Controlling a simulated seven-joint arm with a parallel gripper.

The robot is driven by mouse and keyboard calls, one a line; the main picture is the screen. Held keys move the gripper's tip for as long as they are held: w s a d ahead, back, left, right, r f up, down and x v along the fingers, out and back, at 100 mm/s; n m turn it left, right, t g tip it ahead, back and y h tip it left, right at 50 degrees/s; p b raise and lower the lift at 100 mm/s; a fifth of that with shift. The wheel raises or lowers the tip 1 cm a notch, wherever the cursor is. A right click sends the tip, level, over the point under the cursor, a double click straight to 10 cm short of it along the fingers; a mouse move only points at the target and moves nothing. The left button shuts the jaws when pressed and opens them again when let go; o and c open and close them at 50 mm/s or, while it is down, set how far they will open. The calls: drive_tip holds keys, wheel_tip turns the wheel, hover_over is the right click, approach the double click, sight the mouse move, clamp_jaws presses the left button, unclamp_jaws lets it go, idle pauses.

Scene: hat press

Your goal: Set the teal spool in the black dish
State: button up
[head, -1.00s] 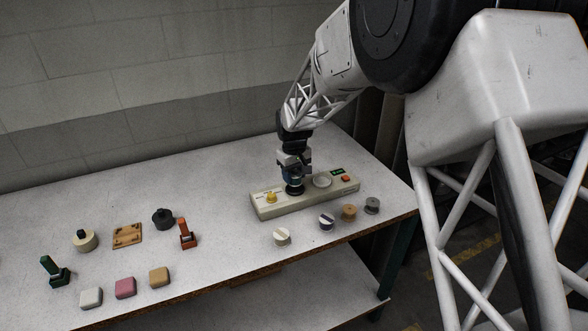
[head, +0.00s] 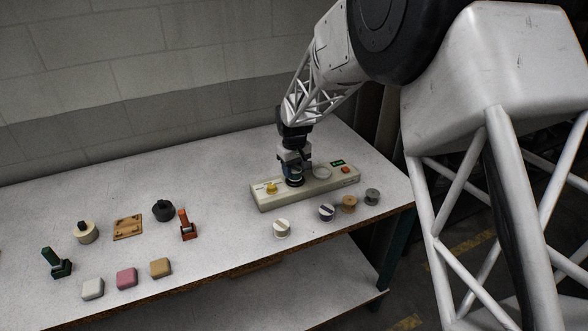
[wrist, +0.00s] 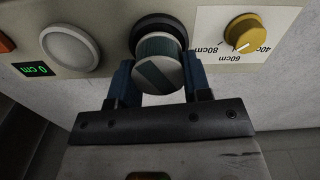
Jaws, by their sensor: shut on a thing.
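The teal spool (wrist: 160,73), with a pale end crossed by a dark teal stripe, is between the blue fingers of my gripper (wrist: 160,82) in the wrist view. My gripper is shut on it. The black dish (wrist: 149,22) shows as a dark ring right behind the spool's far end. I cannot tell whether the spool touches its floor. In the head view my gripper (head: 295,173) is over the black dish (head: 295,183) on the cream panel (head: 311,193). The spool is mostly hidden by the fingers there.
On the panel, a yellow knob (head: 271,188) is left of the dish; a white dish (head: 321,174) and red button (head: 345,169) are right. Several spools, including a white one (head: 282,230) and a tan one (head: 349,205), stand in front. Blocks and stamps occupy the table's left.

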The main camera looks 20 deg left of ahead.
drive_tip(key=shift+f, duration=0.6)
idle(1.1)
drive_tip(key=o, duration=1)
drive_tip(key=shift+r, duration=0.15)
drive_tip(key=shift+r, duration=3.75)
